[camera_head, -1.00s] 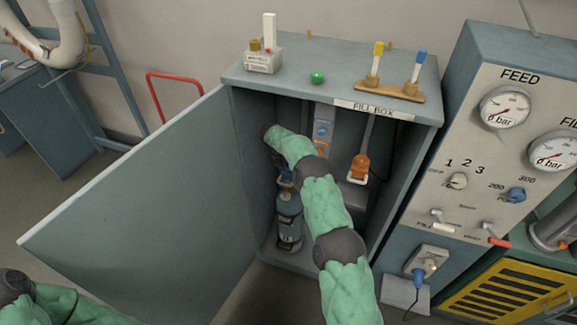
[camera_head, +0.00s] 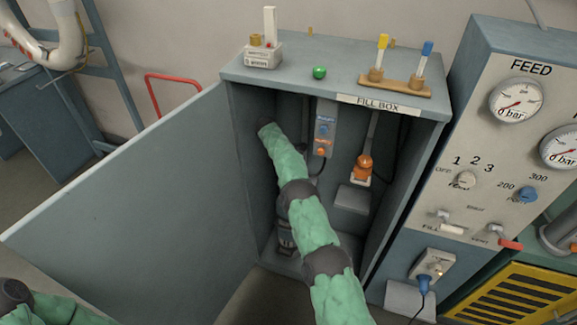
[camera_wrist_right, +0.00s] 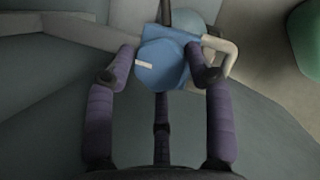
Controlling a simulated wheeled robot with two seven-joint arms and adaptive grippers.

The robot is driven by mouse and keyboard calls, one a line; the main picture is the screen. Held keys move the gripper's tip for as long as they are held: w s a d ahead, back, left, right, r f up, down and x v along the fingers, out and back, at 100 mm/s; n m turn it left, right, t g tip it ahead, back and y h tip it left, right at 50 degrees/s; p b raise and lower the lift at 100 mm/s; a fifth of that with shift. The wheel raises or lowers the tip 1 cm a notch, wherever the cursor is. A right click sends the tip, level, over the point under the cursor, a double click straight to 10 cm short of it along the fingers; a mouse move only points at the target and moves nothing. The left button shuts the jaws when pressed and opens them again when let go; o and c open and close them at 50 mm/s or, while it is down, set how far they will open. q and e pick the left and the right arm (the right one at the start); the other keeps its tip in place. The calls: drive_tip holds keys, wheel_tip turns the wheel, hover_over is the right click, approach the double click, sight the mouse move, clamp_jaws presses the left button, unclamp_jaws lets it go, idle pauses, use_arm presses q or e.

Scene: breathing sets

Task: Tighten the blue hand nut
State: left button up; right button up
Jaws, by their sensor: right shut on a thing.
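In the right wrist view the blue hand nut (camera_wrist_right: 158,68) has a short white mark on its face. The purple fingers of my right gripper (camera_wrist_right: 161,54) are shut on it from both sides, and a third finger shows below, between them. In the head view my right arm reaches into the open fill box (camera_head: 235,150); its gripper and the nut are hidden behind the arm. A dark cylinder (camera_head: 285,240) stands low in the box, mostly covered by that arm. Part of my left arm shows at the bottom left; its gripper is out of view.
The box door (camera_head: 120,190) stands open to the left. An orange-topped fitting (camera_head: 364,165) and a switch panel (camera_head: 325,130) are inside the box. A gauge panel (camera_head: 500,170) stands to the right. In the wrist view a pale curved handle or pipe (camera_wrist_right: 228,50) is beside the nut.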

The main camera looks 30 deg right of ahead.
drive_tip(key=shift+d+r, duration=0.3)
drive_tip(key=shift+d, duration=0.2)
drive_tip(key=o, duration=1.1)
drive_tip(key=shift+s, duration=0.1)
drive_tip(key=shift+f, duration=0.1)
drive_tip(key=shift+a+f, duration=0.1)
drive_tip(key=shift+a, duration=0.1)
drive_tip(key=v, duration=1.2)
